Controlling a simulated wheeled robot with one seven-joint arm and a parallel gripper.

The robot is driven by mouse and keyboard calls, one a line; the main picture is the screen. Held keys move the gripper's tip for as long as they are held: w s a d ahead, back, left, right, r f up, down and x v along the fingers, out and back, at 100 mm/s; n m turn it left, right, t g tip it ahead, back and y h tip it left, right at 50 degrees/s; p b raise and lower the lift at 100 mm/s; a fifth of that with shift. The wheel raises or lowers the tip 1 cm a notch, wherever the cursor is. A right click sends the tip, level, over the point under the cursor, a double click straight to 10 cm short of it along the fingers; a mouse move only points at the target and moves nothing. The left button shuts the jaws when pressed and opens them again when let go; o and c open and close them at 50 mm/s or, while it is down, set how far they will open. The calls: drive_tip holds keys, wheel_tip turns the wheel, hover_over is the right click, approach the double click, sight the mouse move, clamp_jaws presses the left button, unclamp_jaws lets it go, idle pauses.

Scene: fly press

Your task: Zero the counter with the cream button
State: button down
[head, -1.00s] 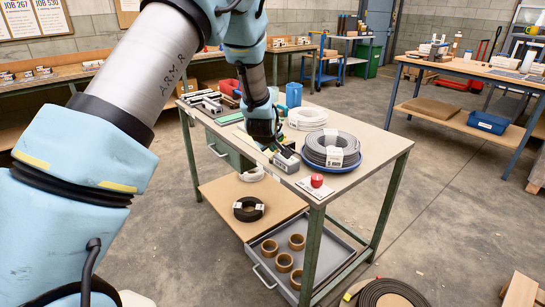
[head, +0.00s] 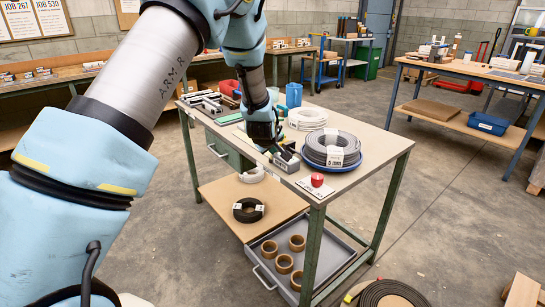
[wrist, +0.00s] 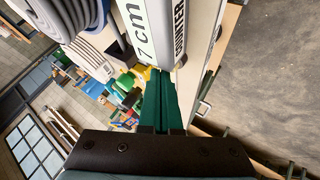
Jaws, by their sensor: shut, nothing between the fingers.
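The counter (head: 287,163) is a small grey box on the near edge of the bench. My gripper (head: 277,150) is at the counter in the head view. In the wrist view my gripper (wrist: 160,76) has its green fingers together and empty, with the tips close to the counter's lower end. I cannot tell whether they touch it. I cannot make out the cream button clearly; the fingertips may hide it.
A grey cable coil (head: 330,146) sits in a blue dish just right of the counter. A red button (head: 317,180) on a pale plate is near the bench corner. A white coil (head: 308,118) and a blue cup (head: 294,94) stand behind. The bench's right end (head: 378,150) is clear.

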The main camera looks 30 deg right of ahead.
drive_tip(key=shift+s+f+b, duration=0.15)
drive_tip(key=shift+f+b, duration=0.3)
drive_tip(key=shift+f, duration=0.25)
idle(0.5)
drive_tip(key=shift+r, duration=0.15)
drive_tip(key=shift+s+r+p, duration=0.1)
drive_tip(key=shift+r+p, duration=0.5)
drive_tip(key=shift+r, duration=0.25)
drive_tip(key=shift+r, duration=0.2)
drive_tip(key=shift+r, duration=0.2)
drive_tip(key=shift+r+p, duration=1.45)
drive_tip(key=shift+r, duration=0.85)
drive_tip(key=shift+w, duration=0.2)
